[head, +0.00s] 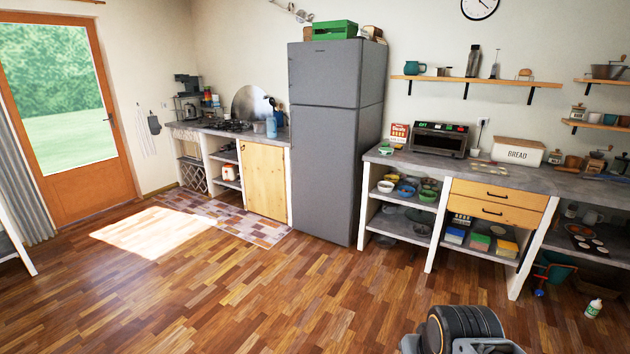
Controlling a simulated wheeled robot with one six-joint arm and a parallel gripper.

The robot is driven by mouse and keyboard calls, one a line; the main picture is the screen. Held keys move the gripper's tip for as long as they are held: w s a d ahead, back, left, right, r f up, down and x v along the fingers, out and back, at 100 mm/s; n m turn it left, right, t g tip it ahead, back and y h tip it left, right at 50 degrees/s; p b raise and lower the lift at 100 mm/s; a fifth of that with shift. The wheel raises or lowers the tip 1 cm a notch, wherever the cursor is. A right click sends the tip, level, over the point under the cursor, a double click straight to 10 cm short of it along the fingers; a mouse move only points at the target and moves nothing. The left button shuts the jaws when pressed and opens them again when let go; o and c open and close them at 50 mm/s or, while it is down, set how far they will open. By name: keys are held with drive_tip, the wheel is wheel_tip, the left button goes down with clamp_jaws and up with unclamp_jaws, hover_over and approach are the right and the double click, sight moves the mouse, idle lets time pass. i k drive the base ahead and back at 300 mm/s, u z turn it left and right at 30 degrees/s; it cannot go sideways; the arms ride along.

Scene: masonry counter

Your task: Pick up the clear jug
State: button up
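I cannot make out the clear jug for certain in the head view. A small greyish vessel (592,217) stands on the shelf under the right counter, but it is dim and too small to identify. Another small pale vessel (259,127) stands on the left counter near a blue bottle (271,126); I cannot tell whether it is clear. My gripper is not in view; only a dark ribbed part of my own body shows at the bottom edge.
A tall grey fridge (330,150) stands between the left counter (215,130) and the right counter (455,168). The right counter holds a microwave (438,139) and a bread box (517,151). The wooden floor (250,290) is mostly clear.

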sight(272, 133)
drive_tip(key=u, duration=0.2)
drive_tip(key=i, duration=2.65)
drive_tip(key=u, duration=0.7)
drive_tip(key=i, duration=2.8)
drive_tip(key=u, duration=0.5)
drive_tip(key=i, duration=1.5)
drive_tip(key=u, duration=0.1)
